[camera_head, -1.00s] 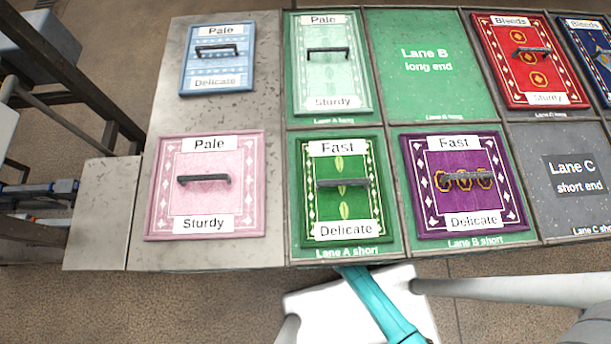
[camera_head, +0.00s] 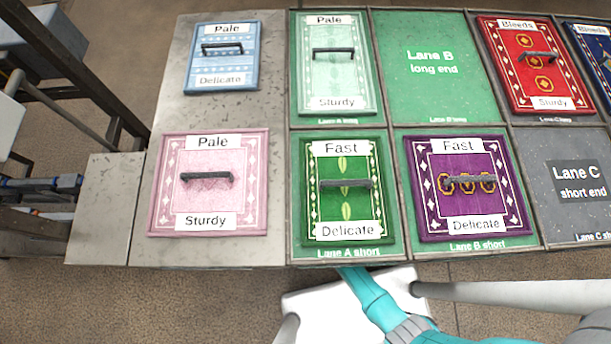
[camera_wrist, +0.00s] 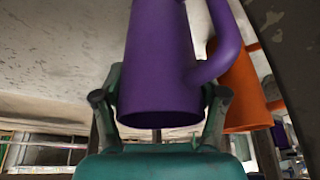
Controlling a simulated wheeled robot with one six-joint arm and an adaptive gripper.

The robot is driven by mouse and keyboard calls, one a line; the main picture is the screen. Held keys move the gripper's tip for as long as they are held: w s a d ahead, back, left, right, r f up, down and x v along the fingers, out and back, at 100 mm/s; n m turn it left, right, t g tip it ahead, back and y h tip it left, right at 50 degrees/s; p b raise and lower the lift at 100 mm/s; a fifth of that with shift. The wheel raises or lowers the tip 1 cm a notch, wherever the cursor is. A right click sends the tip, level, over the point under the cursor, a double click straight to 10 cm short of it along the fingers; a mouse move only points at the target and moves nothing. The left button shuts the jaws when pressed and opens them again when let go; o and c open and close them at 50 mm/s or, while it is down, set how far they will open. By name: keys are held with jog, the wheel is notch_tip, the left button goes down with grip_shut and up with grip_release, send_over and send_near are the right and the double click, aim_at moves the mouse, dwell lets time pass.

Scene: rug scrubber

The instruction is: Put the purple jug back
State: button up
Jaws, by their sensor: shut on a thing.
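The purple jug (camera_wrist: 160,62) fills the upper middle of the wrist view, with its handle on the right and its top cut off by the frame edge. My gripper (camera_wrist: 160,96) is shut on the jug, with one finger on each side of its lower body. The jug is not visible in the head view.
An orange vessel (camera_wrist: 245,95) stands behind the jug at the right. In the head view, a worktop (camera_head: 108,200) bears several labelled rug samples with handles, including a pink one (camera_head: 207,200) and a purple one (camera_head: 467,205). The Lane B long-end panel (camera_head: 430,95) is bare.

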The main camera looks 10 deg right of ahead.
jog(key=shift+f, duration=0.1)
jog(key=o, duration=1.5)
jog(key=s+d+r, duration=0.1)
jog(key=s+d, duration=0.1)
jog(key=s, duration=0.2)
jog(key=s+d+r, duration=0.2)
jog(key=s, duration=0.2)
jog(key=s+d+r, duration=0.1)
jog(key=s+d, duration=0.1)
jog(key=s, duration=0.2)
jog(key=shift+s+r, duration=0.3)
jog(key=shift+r, duration=0.1)
